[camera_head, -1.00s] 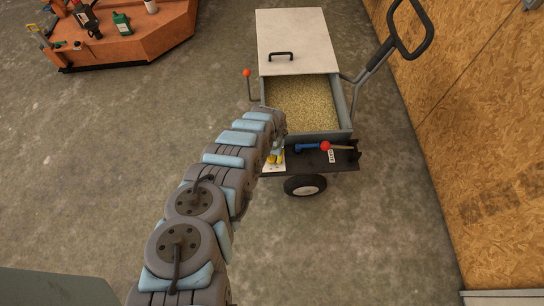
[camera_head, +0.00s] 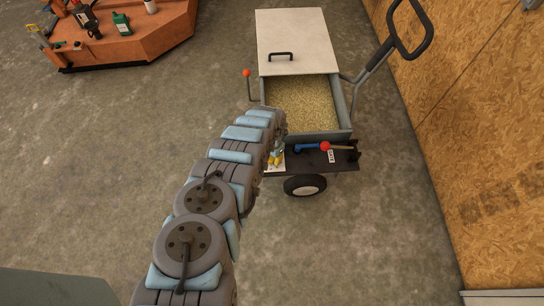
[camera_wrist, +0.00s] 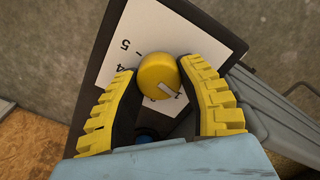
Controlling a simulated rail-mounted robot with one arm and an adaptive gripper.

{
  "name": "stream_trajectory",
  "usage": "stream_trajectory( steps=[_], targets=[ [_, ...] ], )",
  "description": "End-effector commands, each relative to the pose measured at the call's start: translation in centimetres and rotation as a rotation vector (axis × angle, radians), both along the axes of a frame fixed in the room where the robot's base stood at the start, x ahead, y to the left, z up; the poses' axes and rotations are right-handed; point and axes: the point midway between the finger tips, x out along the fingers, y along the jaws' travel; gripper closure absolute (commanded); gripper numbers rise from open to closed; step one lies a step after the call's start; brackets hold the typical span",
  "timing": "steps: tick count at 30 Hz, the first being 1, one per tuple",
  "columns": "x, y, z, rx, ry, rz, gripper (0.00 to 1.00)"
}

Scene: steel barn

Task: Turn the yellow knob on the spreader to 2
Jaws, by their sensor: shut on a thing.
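The spreader (camera_head: 345,100) stands at the upper right of the head view, with grain in its open hopper. In the wrist view the yellow knob (camera_wrist: 155,72) sits on a white dial plate (camera_wrist: 190,40). The digits 5 and 4 show on the plate to the knob's left; other marks are partly hidden. A white pointer line on the knob points to the lower right in the picture. My gripper (camera_wrist: 158,78) is shut on the knob, with one yellow-padded finger on each side. In the head view my arm mostly hides the knob.
A blue lever (camera_head: 308,148) and a red-balled lever (camera_head: 326,146) lie on the black shelf right of the dial. A wooden wall (camera_head: 480,120) stands at the right. An orange bench (camera_head: 140,35) is at the upper left. The floor between is clear.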

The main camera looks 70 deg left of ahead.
Motion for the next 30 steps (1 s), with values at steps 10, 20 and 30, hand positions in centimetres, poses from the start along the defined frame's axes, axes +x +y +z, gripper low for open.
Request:
stream_trajectory(
  steps=[10,20,30],
  targets=[
    [0.09,-0.10,-0.11,0.002,-0.001,-0.328,0.96],
    [0.08,-0.18,-0.15,0.001,-0.001,-0.637,0.96],
    [0.04,-0.27,-0.19,0.001,-0.001,-0.889,0.96]
  ],
)
